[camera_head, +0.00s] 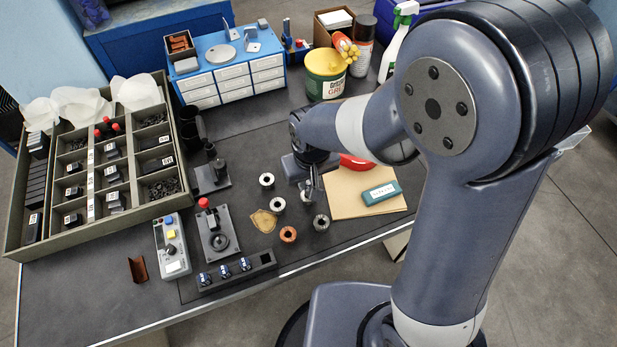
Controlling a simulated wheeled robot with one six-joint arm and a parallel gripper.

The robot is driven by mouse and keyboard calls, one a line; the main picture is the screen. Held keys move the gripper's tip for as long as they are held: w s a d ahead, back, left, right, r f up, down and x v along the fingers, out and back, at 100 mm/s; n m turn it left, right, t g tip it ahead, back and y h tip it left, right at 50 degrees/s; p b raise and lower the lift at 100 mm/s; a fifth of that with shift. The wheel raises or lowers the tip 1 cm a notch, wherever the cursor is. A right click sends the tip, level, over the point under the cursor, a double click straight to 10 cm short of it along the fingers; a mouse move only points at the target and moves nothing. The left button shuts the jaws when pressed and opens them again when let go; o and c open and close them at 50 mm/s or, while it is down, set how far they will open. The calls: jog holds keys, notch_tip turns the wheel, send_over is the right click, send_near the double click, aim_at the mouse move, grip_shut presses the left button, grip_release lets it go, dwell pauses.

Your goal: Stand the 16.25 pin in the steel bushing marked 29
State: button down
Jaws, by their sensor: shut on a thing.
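My gripper (310,186) points down over the right-middle of the bench and is shut on a small, slim piece, seemingly a pin; its marking is too small to read. Its lower end is close to a pale ring-shaped bushing (307,198), and I cannot tell whether they touch. Other silvery bushings stand to the left (267,180), just left of the gripper (278,204) and in front (321,222). A copper-coloured bushing (288,234) stands nearest the front. No number on any bushing is legible, so I cannot tell which is 29.
A black rack (240,272) holds several blue-topped pieces at the front. A press-like fixture (217,232), a control box (172,246) and a large compartment tray (93,170) stand left. A tan board (345,203) with a teal box (381,193) lies right.

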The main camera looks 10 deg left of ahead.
jog(key=shift+f+b, duration=1.4)
jog(key=shift+f, duration=0.4)
jog(key=c, duration=1.2)
grip_release()
jog(key=shift+c, duration=0.2)
notch_tip(320, 180, up, 11)
jog(key=s, duration=0.1)
jog(key=shift+d+p, duration=0.35)
jog(key=shift+p, duration=0.1)
jog(key=shift+s+f, duration=0.1)
jog(key=shift+f, duration=0.1)
jog(key=f, duration=0.7)
jog(key=w+f+b, duration=0.1)
jog(key=f, duration=0.2)
jog(key=shift+a+f, duration=0.3)
jog(key=shift+a, duration=0.05)
jog(key=shift+r+p, duration=0.3)
